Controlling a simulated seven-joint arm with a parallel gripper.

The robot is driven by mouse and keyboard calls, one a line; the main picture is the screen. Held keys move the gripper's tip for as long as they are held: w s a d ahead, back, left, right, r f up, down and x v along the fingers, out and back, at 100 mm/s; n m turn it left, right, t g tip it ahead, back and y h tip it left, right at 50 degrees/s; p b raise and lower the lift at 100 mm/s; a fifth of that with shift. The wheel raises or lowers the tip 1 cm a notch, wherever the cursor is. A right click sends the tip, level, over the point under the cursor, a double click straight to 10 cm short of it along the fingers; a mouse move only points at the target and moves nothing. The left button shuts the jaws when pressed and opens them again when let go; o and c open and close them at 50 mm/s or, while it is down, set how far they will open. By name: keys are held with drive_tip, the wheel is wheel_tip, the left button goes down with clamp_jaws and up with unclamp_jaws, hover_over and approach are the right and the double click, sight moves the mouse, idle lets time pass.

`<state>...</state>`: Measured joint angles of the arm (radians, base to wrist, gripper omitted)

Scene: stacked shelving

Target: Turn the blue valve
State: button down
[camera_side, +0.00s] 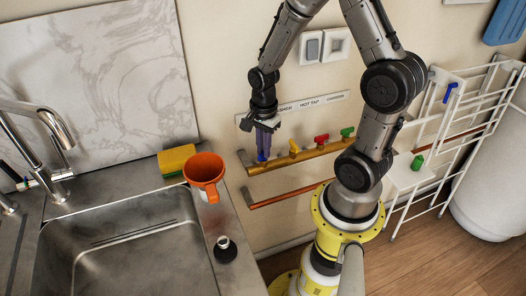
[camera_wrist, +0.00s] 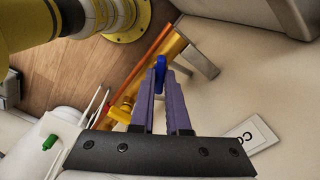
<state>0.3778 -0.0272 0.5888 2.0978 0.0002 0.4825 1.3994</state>
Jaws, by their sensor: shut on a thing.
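The blue valve (camera_side: 261,158) is at the left end of a brass pipe (camera_side: 310,153) low on the wall. In the side view its handle is mostly hidden by my gripper (camera_side: 264,147). In the wrist view the blue handle (camera_wrist: 160,63) sits between the two purple fingertips of my gripper (camera_wrist: 161,80). My gripper points down and is shut on the blue handle. How far the handle is turned cannot be told.
Yellow (camera_side: 294,147), red (camera_side: 322,139) and green (camera_side: 347,132) valves stand to the right on the same pipe. A copper pipe (camera_side: 290,195) runs below.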

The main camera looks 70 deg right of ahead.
drive_tip(key=shift+m, duration=1.6)
drive_tip(key=m, duration=0.3)
drive_tip(key=c, duration=1)
unclamp_jaws()
drive_tip(key=shift+c, duration=0.2)
drive_tip(key=shift+r, duration=2.5)
